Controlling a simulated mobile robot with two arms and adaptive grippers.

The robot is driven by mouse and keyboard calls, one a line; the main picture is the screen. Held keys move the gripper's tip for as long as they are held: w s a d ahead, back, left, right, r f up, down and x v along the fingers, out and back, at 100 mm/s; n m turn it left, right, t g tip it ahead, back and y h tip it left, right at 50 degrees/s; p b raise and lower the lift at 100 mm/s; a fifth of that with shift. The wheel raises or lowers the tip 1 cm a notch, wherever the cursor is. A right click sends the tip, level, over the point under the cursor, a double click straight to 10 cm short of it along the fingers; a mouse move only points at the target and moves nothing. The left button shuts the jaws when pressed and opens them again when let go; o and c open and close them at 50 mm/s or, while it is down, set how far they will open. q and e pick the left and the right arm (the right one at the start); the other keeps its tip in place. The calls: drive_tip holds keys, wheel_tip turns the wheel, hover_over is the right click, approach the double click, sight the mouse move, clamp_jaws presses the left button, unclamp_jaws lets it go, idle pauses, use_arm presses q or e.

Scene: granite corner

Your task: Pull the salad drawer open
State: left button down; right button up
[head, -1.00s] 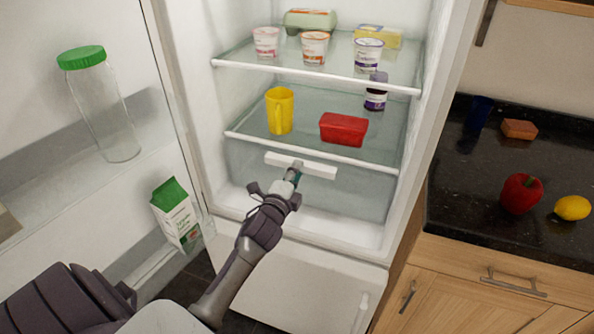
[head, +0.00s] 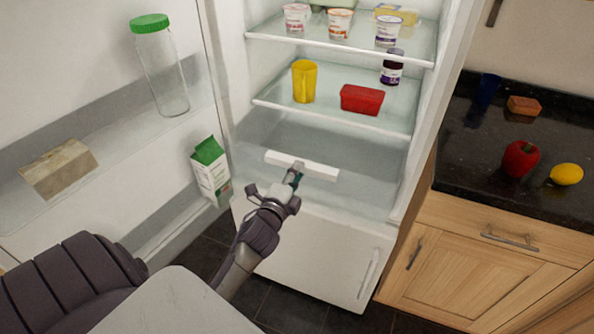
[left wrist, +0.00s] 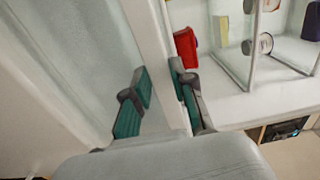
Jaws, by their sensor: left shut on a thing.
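The salad drawer (head: 345,197) is a clear bin low in the open fridge, below the lower glass shelf. It stands partly out, with its white bar handle (head: 318,171) well forward of the shelf's front edge. My left gripper (head: 296,170) is shut on the middle of this handle. In the left wrist view, the white handle (left wrist: 153,45) runs between the green-padded fingers of my left gripper (left wrist: 162,92). My right gripper is in neither current view.
The fridge door, at left, holds a green-lidded jar (head: 160,70), a carton (head: 210,170) and a block (head: 60,168). A yellow cup (head: 304,82) and red container (head: 362,99) stand on the lower shelf (head: 340,121). A counter (head: 450,165) is at right.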

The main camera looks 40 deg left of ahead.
use_arm(q)
drive_tip(key=shift+f, duration=0.35)
drive_tip(key=c, duration=1.2)
unclamp_jaws()
drive_tip(key=shift+o, duration=0.8)
drive_tip(key=shift+w+r, duration=0.1)
drive_tip(key=v, duration=1.2)
